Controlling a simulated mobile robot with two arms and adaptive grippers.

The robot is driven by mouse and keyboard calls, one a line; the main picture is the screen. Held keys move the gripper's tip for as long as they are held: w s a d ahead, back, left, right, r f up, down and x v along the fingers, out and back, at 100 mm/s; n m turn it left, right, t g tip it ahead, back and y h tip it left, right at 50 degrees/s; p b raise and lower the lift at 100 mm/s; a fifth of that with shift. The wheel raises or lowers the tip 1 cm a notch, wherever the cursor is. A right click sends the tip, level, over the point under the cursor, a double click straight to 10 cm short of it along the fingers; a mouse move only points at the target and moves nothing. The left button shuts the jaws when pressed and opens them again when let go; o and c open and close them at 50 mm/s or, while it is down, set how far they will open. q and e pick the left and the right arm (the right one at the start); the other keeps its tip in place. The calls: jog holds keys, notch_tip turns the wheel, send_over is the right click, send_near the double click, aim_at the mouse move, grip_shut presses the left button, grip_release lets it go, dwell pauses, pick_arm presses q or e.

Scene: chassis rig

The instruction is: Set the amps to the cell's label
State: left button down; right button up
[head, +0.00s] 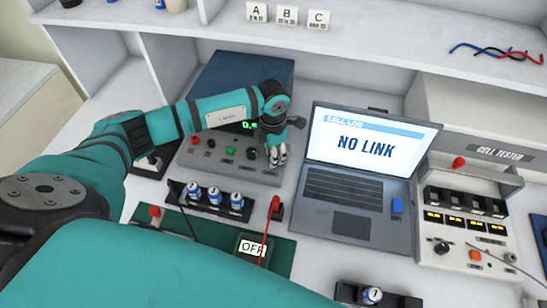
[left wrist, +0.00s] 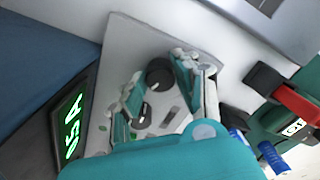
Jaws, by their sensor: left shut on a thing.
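A grey power supply (head: 200,160) with a blue top (head: 235,80) stands at the back centre. Its green display (left wrist: 72,130) shows what looks like 0.5 A in the left wrist view; my arm partly covers it in the head view. My left gripper (head: 277,158) points down at the panel's right side and is shut on a dark round knob (left wrist: 160,72), with a finger on either side. A second dark knob (left wrist: 140,112) is partly hidden by a finger. Fine print is unreadable. My right gripper is out of view.
A laptop (head: 345,222) reading NO LINK stands to the right, beside a cell tester (head: 465,240). A green mat (head: 185,225) bears an OFF sign (head: 252,248) and red and black leads. Cards A, B and C (head: 287,15) stand on the shelf.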

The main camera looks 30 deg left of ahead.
pick_arm(q)
jog(key=m+b, duration=0.4)
jog(key=shift+f, duration=0.15)
jog(key=shift+m+b, duration=1.1)
jog(key=shift+m, duration=0.5)
jog(key=shift+r, duration=0.2)
jog(key=c, duration=1)
grip_release()
jog(key=shift+r, duration=0.25)
notch_tip(320, 180, up, 12)
jog(key=shift+w+f, duration=0.1)
jog(key=shift+f, duration=0.15)
